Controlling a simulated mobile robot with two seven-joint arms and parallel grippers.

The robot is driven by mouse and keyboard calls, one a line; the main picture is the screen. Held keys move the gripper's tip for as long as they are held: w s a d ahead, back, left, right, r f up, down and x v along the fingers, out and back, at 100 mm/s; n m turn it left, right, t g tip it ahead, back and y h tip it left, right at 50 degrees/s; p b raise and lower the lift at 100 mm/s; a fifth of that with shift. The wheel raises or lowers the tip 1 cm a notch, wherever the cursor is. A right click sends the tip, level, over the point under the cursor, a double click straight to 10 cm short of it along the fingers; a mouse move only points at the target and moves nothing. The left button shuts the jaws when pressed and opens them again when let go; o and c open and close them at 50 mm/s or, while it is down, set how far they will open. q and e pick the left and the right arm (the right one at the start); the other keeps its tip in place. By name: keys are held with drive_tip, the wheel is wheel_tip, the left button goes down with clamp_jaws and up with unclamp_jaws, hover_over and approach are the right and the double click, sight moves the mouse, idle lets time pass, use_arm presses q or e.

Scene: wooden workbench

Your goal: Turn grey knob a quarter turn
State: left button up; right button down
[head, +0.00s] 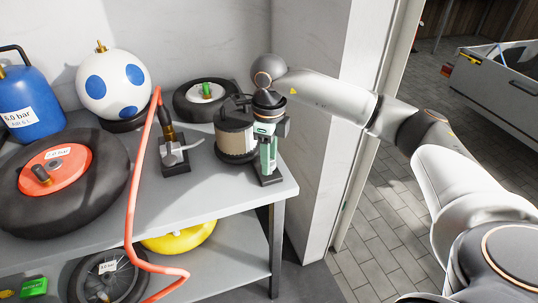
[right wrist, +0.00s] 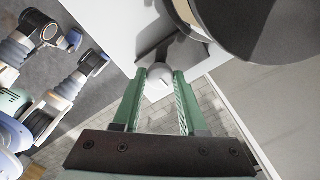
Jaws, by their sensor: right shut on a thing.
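The grey knob (right wrist: 158,78) is a small, pale rounded piece between the green fingertips in the right wrist view. My right gripper (right wrist: 158,85) is shut on it, with one finger on either side. In the head view my right gripper (head: 267,158) points down at the right end of the bench, over a small dark stand (head: 268,179), and hides the knob. How far the knob is turned cannot be told. My left gripper does not show in the head view.
A tan and dark canister (head: 236,142) stands close left of my right gripper. A gauge stand with a red hose (head: 134,200), wheels, a spotted ball (head: 112,88) and a blue tank (head: 32,100) fill the bench (head: 205,190). A wall is close behind.

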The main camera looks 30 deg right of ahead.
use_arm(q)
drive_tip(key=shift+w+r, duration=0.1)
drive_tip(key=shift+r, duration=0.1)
use_arm(e)
drive_tip(key=shift+m, duration=0.6)
drive_tip(key=shift+c, duration=2.2)
unclamp_jaws()
use_arm(q)
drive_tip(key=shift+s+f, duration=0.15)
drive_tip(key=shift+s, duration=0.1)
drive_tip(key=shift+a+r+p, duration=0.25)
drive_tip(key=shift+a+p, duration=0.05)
drive_tip(key=shift+p, duration=0.45)
use_arm(e)
wheel_tip(320, 180, up, 12)
drive_tip(key=shift+r, duration=0.25)
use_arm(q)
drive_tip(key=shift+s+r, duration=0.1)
